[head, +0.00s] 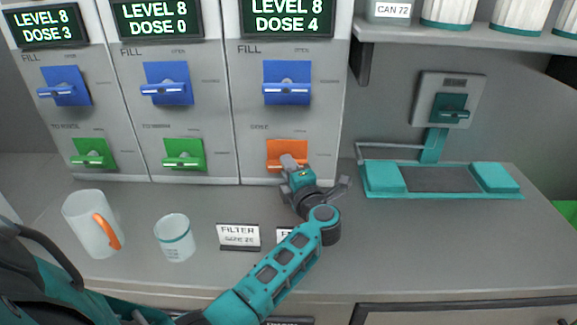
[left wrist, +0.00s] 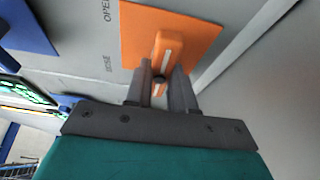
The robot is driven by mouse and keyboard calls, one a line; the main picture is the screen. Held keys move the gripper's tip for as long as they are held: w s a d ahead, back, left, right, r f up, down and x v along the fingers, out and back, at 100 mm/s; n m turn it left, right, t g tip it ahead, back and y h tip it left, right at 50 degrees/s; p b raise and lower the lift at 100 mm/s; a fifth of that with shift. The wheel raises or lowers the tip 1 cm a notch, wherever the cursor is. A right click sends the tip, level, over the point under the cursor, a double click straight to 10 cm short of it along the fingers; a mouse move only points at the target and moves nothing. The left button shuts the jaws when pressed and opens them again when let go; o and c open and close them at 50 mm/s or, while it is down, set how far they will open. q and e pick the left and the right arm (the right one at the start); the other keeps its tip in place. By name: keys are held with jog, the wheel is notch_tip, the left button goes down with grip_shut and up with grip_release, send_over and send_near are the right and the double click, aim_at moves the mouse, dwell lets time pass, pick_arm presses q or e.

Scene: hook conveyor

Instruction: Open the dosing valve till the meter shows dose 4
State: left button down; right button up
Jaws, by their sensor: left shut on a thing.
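The orange dosing valve (head: 287,152) is low on the third wall panel from the left. In the left wrist view the valve's orange plate (left wrist: 190,35) and its raised lever handle (left wrist: 163,55) show close up. My left gripper (head: 292,170) is at the valve; in the left wrist view its two fingers (left wrist: 163,82) are shut on the handle from both sides. The meter (head: 288,18) above this panel reads LEVEL 8, DOSE 4. My right gripper is not in view.
Two other panels have blue (head: 167,83) and green levers (head: 184,154); their meters read DOSE 3 and DOSE 0. A mug (head: 88,225), a cup (head: 174,240) and a filter label (head: 239,237) stand on the counter. A teal device (head: 440,180) stands at the right.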

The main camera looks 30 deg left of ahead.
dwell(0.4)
pick_arm(q)
jog(key=c, duration=1)
grip_release()
jog(key=shift+o, duration=0.2)
